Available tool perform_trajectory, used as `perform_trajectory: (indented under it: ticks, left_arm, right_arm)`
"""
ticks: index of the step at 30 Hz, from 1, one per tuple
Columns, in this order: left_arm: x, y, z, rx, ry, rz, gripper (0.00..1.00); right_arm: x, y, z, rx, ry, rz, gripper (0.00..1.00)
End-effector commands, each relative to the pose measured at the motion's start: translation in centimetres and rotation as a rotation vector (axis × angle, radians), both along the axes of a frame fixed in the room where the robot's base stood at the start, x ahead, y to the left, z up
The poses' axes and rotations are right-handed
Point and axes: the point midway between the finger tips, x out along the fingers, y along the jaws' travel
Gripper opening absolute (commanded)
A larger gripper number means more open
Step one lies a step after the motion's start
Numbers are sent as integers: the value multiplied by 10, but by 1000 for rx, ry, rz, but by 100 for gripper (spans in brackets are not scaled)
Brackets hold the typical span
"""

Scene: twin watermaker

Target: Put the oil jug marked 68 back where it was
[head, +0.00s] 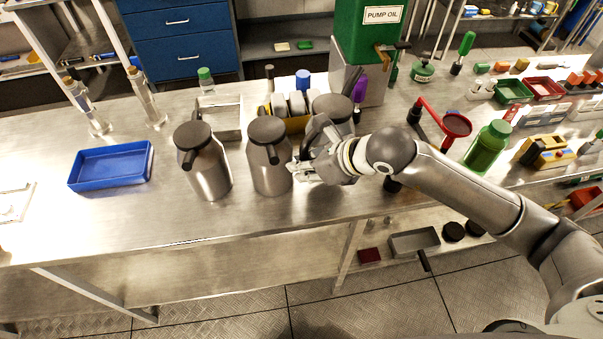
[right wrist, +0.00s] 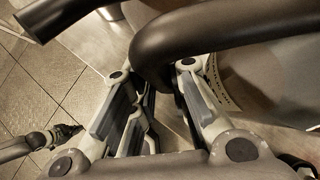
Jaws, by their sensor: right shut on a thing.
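Three steel oil jugs with dark lids stand in a row on the steel bench: a left jug (head: 207,168), a middle jug (head: 270,175) and a right jug (head: 332,106). The right jug is mostly hidden behind my right gripper (head: 303,168). That gripper is shut on a black jug handle (right wrist: 152,62), which passes between its fingers in the right wrist view. The handle appears to belong to the right jug. No number 68 is readable on any jug. What looks like my left gripper (right wrist: 66,134) shows small and dark over the floor.
A blue tray (head: 112,166) lies at the left, with bare bench between it and the left jug. A green pump oil container (head: 362,50) stands behind.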

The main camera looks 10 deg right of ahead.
Motion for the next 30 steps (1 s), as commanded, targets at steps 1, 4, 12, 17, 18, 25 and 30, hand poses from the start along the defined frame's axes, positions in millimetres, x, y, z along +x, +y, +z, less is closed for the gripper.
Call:
perform_trajectory:
  ticks: [1,4,12,17,18,25,30]
  left_arm:
    - [1,1,-6,1,-1,-1,0]
    - [2,1,-8,2,-2,-1,0]
    - [5,1,-15,2,-7,-1,0]
    - [5,2,-23,2,-8,-1,0]
    - [5,2,-24,2,-8,-1,0]
    - [5,2,-24,2,-8,0,0]
    - [4,2,-27,3,-7,0,0]
  right_arm:
    - [7,-1,-3,2,-17,1,0]
    - [13,-3,-9,3,-17,1,0]
    - [22,-6,-20,3,-17,0,0]
    - [23,-6,-42,2,-14,2,0]
    - [23,-6,-46,3,-15,2,0]
    - [24,-6,-49,3,-18,2,0]
    - [23,-6,-51,4,-18,2,0]
